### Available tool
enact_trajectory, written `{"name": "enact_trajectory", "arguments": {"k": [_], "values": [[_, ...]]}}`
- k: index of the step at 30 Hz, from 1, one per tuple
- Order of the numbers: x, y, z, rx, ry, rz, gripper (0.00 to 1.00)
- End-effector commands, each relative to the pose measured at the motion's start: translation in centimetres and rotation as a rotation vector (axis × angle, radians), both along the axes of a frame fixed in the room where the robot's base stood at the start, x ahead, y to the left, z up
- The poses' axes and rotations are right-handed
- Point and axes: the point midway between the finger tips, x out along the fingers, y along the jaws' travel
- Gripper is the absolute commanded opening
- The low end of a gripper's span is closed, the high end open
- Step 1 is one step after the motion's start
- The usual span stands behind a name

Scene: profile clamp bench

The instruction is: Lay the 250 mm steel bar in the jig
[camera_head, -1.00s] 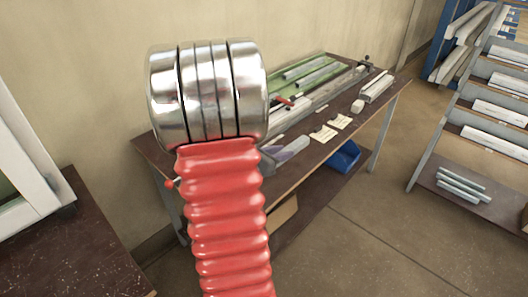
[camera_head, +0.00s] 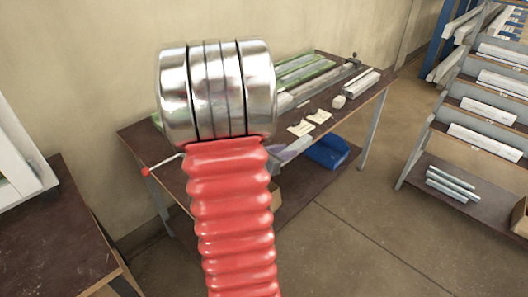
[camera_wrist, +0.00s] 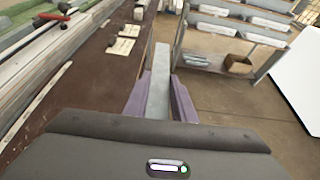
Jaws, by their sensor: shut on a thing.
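My gripper (camera_wrist: 160,100) is shut on a long grey steel bar (camera_wrist: 160,68), between its two purple fingers. The bar points away from me, over the bench's front edge by the floor. In the head view my own arm hides most of the gripper and bar; a purple finger (camera_head: 293,149) shows beside it. The jig (camera_wrist: 72,42) is a long grey rail along the bench at the left of the wrist view, with a red-handled lever (camera_wrist: 50,88). It also shows in the head view (camera_head: 325,82), partly hidden by my arm.
The bench (camera_head: 350,108) bears a green tray (camera_head: 290,62) with bars, paper labels (camera_head: 301,128) and a white block (camera_head: 339,101). A blue bin (camera_head: 327,152) sits below. A rack (camera_head: 415,150) with bars stands right. A second dark table (camera_head: 60,235) is at left.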

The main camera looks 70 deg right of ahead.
Motion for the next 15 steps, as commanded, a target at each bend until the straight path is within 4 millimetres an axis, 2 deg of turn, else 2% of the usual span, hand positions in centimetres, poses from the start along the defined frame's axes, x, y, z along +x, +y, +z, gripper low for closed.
{"name": "enact_trajectory", "arguments": {"k": [15], "values": [[9.5,2.4,-0.2,-0.004,0.0,0.261,0.0]]}}
